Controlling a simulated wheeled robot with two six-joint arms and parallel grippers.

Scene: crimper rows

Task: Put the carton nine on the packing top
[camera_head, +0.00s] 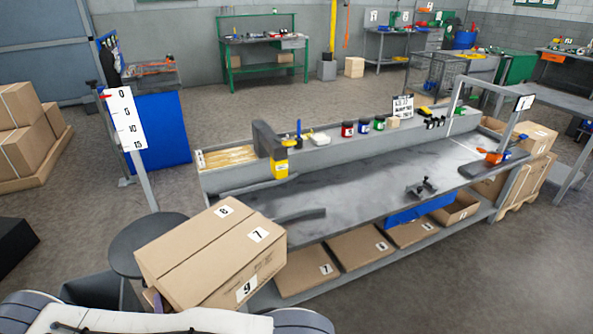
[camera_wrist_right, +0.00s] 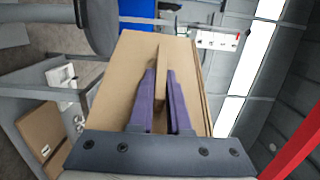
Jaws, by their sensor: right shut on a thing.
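A large brown carton (camera_head: 195,262) with a 9 on its front face and more numbered labels on its top is in the near left of the head view. It is tilted. My right gripper (camera_head: 153,299) shows as a purple finger at its near left side. In the right wrist view the purple fingers of my right gripper (camera_wrist_right: 160,100) are shut on a cardboard edge of the carton (camera_wrist_right: 125,75). The packing top (camera_head: 370,170) is the long grey bench surface to its right. The carton hides the bench's near left corner. My left gripper is not in view.
Numbered cartons (camera_head: 361,247) stand on the shelf under the bench. Jars (camera_head: 363,126) line the back ledge, and a dark stand with a yellow part (camera_head: 280,165) rises at the left. A bracket (camera_head: 422,188) and an orange tool (camera_head: 494,157) sit toward the right. The middle is clear.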

